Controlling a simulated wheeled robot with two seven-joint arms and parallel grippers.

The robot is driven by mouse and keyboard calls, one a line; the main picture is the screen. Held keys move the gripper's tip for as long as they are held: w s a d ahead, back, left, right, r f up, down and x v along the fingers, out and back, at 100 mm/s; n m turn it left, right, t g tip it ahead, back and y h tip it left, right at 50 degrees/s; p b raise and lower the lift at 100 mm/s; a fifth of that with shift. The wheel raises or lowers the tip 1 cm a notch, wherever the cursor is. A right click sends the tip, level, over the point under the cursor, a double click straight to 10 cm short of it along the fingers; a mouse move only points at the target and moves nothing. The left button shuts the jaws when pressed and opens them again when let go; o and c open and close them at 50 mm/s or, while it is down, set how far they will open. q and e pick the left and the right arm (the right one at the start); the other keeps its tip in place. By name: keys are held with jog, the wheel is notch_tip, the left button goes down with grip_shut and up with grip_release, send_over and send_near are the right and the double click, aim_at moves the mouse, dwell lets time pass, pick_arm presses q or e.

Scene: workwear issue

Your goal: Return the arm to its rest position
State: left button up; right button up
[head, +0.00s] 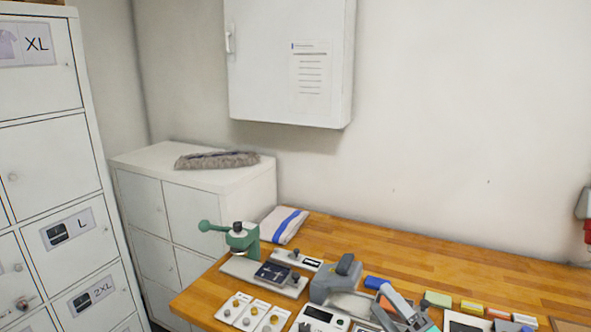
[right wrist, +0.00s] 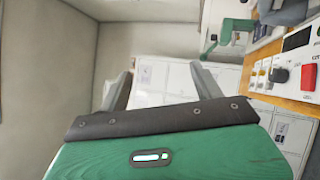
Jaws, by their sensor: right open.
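My right gripper (head: 381,299) is at the bottom of the head view, over the wooden table, with its grey fingers pointing up and left. In the right wrist view my right gripper (right wrist: 163,85) shows two grey fingers spread apart on a dark bar with a green body behind. It is open and nothing is between the fingers. White lockers show beyond the fingertips. The rest of the right arm is cut off by the frame. My left gripper is in neither view.
Lockers (head: 48,165) stand left. A wall cabinet (head: 285,60) hangs above. The table's back strip is clear.

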jog(key=s+d+f+m+g+h, duration=0.2)
jog(key=s+d+f+m+h, duration=0.2)
jog(key=f+m+h, duration=0.4)
jog(key=s+d+f+m+g+h, duration=0.35)
jog(key=f+m, duration=0.35)
jog(key=m, duration=0.3)
jog(key=s+a+f+m+g, duration=0.1)
jog(key=s+f+m+g, duration=0.2)
jog(key=s+f+g, duration=0.5)
jog(key=s+a+f+m+g, duration=0.1)
jog(key=s+f+m+g, duration=0.15)
jog(key=s, duration=0.95)
jog(key=s+f+x, duration=0.1)
jog(key=s+x, duration=0.3)
jog(key=x, duration=1.2)
jog(key=s+a+f+x, duration=0.1)
jog(key=s+x, duration=0.2)
jog(key=x, duration=1.2)
jog(key=s+d+f+g, duration=0.1)
jog(key=s+d+f, duration=0.2)
jog(key=s+f, duration=1.6)
jog(key=shift+s+d+g, duration=0.2)
jog(key=shift+s+g, duration=0.1)
